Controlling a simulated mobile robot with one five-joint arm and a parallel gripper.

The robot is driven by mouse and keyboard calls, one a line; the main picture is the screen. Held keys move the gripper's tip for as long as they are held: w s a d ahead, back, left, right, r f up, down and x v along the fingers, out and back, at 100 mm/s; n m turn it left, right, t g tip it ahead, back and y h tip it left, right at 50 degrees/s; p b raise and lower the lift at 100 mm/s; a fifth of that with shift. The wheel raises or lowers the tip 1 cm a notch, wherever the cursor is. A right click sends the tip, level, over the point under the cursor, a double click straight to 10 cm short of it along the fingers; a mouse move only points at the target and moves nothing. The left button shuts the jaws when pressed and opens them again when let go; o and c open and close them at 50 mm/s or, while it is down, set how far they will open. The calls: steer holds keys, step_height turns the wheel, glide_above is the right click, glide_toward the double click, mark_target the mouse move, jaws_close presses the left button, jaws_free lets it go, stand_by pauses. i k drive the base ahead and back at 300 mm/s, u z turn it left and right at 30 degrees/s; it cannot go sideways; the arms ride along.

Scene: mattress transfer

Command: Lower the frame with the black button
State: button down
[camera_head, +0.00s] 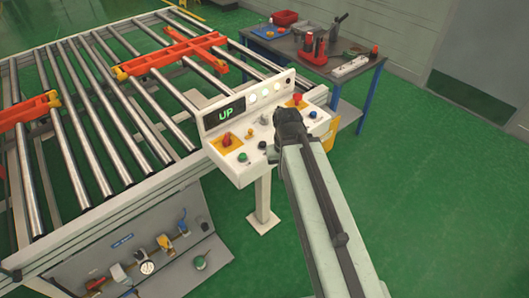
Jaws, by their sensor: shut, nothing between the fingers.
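The white control panel (222,168) stands on a post, and its small screen (225,113) reads UP in green. A small black button (262,145) is on its front, between a green button (242,157) and my gripper. My gripper (274,153) is shut and empty, over the panel's front part just right of the black button. I cannot tell whether it touches the panel, and my arm hides part of the panel. The orange frame (172,54) lies across the rollers, with another orange part (28,108) at the left.
The panel also carries a red mushroom button (297,98), a blue button (312,114) and a red knob (226,139). The roller conveyor (95,205) fills the left. A workbench (345,80) with tools stands behind. Green floor (440,190) is clear at right.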

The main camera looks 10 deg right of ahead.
mark_target(262, 144)
steer(key=u, duration=0.15)
steer(key=k, duration=0.1)
steer(key=u, duration=0.85)
steer(key=i, duration=0.65)
steer(key=u, duration=1.1)
